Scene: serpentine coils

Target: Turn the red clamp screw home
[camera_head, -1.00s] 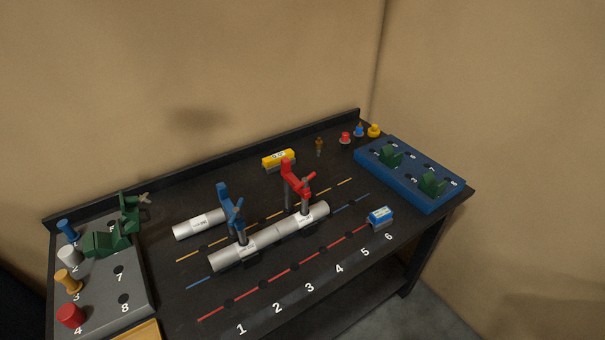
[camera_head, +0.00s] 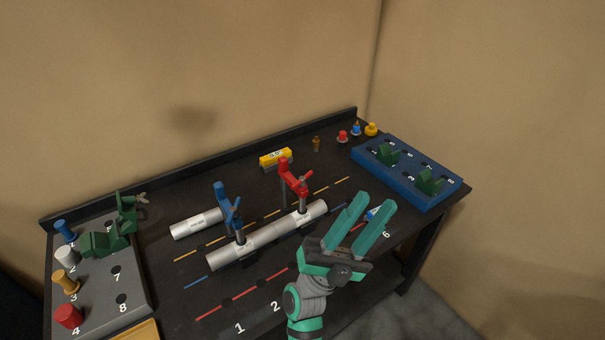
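The red clamp (camera_head: 293,178) stands upright on the bench, with its arm over the right part of a grey pipe (camera_head: 262,238). Its screw (camera_head: 303,202) points down to the pipe's top; I cannot tell whether it presses tight. A blue clamp (camera_head: 228,206) stands to its left over the same pipe. My gripper (camera_head: 372,206) is at the front right of the pipe, its two teal fingers spread apart with nothing visible between them. It is to the right of the red clamp and apart from it.
A second grey pipe (camera_head: 197,223) lies behind left. A yellow block (camera_head: 276,158) and several small knobs stand at the back. A blue tray (camera_head: 407,183) with green parts is at right, a grey rack (camera_head: 103,299) with coloured pegs at left.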

